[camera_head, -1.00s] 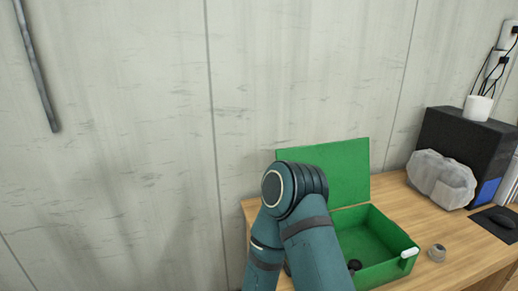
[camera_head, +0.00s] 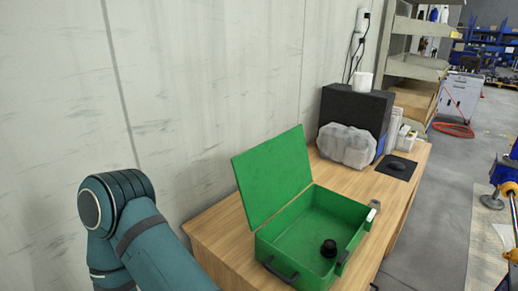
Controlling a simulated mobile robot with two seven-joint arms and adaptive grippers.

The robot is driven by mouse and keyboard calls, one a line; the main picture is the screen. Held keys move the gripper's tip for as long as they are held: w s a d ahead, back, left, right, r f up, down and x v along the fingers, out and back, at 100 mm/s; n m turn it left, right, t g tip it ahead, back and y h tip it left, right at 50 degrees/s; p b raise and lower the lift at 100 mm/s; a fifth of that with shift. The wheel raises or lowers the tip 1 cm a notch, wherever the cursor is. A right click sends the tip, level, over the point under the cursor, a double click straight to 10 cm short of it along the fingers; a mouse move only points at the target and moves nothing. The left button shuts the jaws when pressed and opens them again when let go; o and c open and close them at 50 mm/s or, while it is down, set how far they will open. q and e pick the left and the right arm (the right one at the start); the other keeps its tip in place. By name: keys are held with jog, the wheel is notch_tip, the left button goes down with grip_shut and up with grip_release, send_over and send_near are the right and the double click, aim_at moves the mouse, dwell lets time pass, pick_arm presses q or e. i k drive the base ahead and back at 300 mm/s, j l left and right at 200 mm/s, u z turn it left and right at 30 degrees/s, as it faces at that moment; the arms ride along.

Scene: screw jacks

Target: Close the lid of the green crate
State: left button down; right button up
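The green crate (camera_head: 318,251) stands on the wooden table in the camera_head view. Its lid (camera_head: 274,176) is open, standing up and leaning back toward the wall. One of my teal arms is at the lower left, apart from the crate. Neither gripper is in view.
The wooden table (camera_head: 215,240) runs along the wall. Behind the crate stand a clear lumpy plastic package (camera_head: 346,146), a black box (camera_head: 355,108) with a white cup (camera_head: 364,80) on it, and a black pad (camera_head: 397,167). Open floor lies to the right, with shelves farther back.

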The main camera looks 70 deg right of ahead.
aim_at(270, 174)
jog(key=i+z, duration=0.15)
jog(key=z, duration=0.35)
jog(key=i+j+z, duration=0.1)
jog(key=z, duration=0.35)
jog(key=i+j+z, duration=0.15)
jog(key=z, duration=0.35)
jog(key=i+z, duration=0.15)
jog(key=z, duration=0.3)
jog(key=i+j+z, duration=0.15)
jog(key=z, duration=0.3)
jog(key=i+j+z, duration=0.1)
jog(key=z, duration=0.4)
jog(key=j, duration=0.1)
